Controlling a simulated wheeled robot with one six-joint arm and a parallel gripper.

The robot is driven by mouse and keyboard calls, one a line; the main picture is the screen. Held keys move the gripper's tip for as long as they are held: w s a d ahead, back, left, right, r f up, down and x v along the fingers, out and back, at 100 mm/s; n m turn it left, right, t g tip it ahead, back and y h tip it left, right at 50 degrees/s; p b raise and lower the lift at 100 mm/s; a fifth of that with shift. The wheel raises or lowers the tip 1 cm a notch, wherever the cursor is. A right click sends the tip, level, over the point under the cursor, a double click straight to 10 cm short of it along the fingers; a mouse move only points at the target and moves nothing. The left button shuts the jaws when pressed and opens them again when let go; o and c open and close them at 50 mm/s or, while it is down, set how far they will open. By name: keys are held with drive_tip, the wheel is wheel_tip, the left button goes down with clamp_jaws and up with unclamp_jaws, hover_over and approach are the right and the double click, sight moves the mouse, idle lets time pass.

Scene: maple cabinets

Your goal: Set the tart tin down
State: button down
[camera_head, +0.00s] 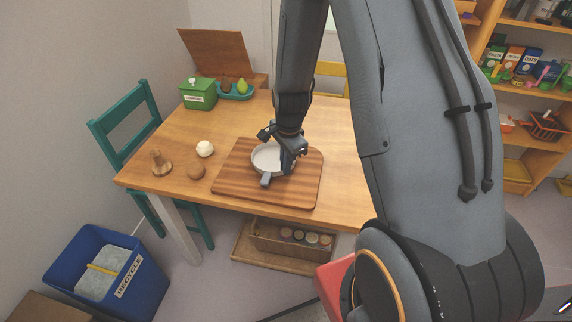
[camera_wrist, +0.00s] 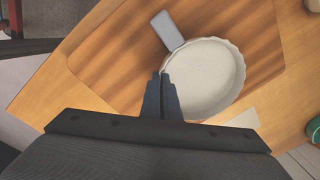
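The tart tin (camera_head: 266,158) is a round, pale grey dish with a fluted rim and a short grey handle (camera_head: 265,181). It is level, at the wooden board (camera_head: 240,188) on the table; I cannot tell whether it touches the board or is just above it. In the wrist view the tin (camera_wrist: 210,78) is right of my fingers, its handle pointing up-left. My gripper (camera_head: 288,163) points down at the tin's right side. In the wrist view my gripper (camera_wrist: 162,88) has its fingers close together on the tin's rim.
On the table (camera_head: 180,128) are a white ball-like item (camera_head: 205,149), a brown round item (camera_head: 196,170) and a wooden item (camera_head: 161,162) left of the board. A green box (camera_head: 198,93) and a teal tray (camera_head: 237,95) with fruit stand at the back. The board's left part is bare.

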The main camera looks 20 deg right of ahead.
drive_tip(key=shift+f, duration=0.3)
drive_tip(key=c, duration=2)
unclamp_jaws()
drive_tip(key=shift+r, duration=0.1)
wheel_tip(320, 180, up, 11)
drive_tip(key=b, duration=0.2)
drive_tip(key=shift+s+a+r+n, duration=0.7)
drive_tip(key=shift+s+r+n, duration=0.05)
drive_tip(key=shift+s+n, duration=1.9)
drive_tip(key=shift+s+a+r+n, duration=0.7)
drive_tip(key=shift+s+n, duration=1.9)
drive_tip(key=shift+s, duration=0.1)
drive_tip(key=shift+s+a+r+n, duration=0.7)
drive_tip(key=shift+s+r+n, duration=0.05)
drive_tip(key=shift+s+n, duration=1.9)
